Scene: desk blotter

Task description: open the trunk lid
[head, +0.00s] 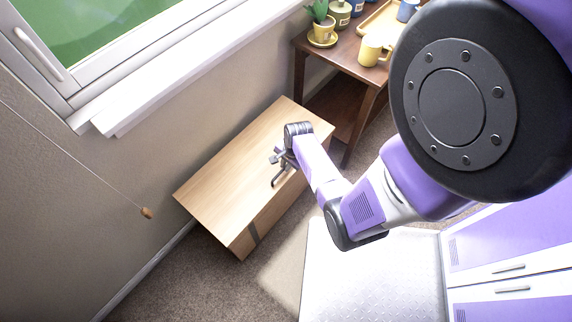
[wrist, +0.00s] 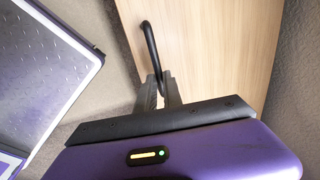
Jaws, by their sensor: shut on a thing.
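The trunk is a light wooden box on the carpet, below the window wall. Its flat lid (head: 235,165) looks closed in the head view, with the top lying level on the body. The lid's wood also fills the upper right of the wrist view (wrist: 225,50). A dark curved handle (wrist: 150,42) stands on the lid, and its lower end is between my fingers. My gripper (wrist: 160,90) is shut on this handle. In the head view my gripper (head: 281,165) is over the right part of the lid, and my wrist partly hides the lid there.
A dark wooden side table (head: 340,58) with a yellow mug (head: 373,50), a potted plant (head: 322,25) and other items stands close behind the trunk's right end. A cord with a wooden knob (head: 147,213) hangs at the left. Carpet (head: 190,280) is free in front.

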